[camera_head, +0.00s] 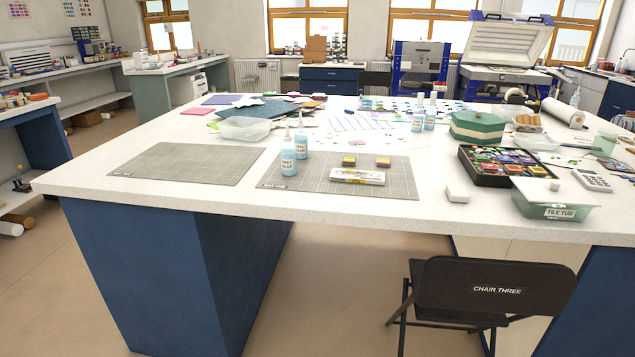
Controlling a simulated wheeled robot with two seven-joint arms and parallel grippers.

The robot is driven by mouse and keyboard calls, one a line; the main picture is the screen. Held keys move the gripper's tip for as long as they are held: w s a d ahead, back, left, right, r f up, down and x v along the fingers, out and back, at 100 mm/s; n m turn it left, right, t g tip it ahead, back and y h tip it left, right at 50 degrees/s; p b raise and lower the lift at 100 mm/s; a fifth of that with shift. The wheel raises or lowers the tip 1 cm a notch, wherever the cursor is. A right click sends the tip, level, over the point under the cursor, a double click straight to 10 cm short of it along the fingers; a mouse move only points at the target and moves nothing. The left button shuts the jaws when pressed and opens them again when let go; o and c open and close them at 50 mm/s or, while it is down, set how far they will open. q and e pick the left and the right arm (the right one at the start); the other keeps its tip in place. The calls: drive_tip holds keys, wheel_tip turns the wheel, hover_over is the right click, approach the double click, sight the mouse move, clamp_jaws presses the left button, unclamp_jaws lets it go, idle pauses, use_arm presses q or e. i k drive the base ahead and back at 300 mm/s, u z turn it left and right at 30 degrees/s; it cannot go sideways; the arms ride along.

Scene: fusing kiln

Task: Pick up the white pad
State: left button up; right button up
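A small white block-like pad (457,193) lies on the white worktop, near the front edge and right of the grey cutting mat. A smaller white piece (556,185) sits on or just behind the lid of the tile tub; I cannot tell which. Neither of my grippers is in view.
Left of the pad are a cutting mat (400,182) and a clear case (357,176). Right of it are a black tray (483,175) of colourful packets, a tile tub (545,205) and a calculator (592,180). A black folding chair (497,290) stands at the table's front.

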sight(455, 193)
drive_tip(key=u, duration=0.1)
drive_tip(key=i, duration=0.7)
drive_tip(key=z, duration=1.1)
drive_tip(key=i, duration=0.35)
drive_tip(key=u, duration=0.6)
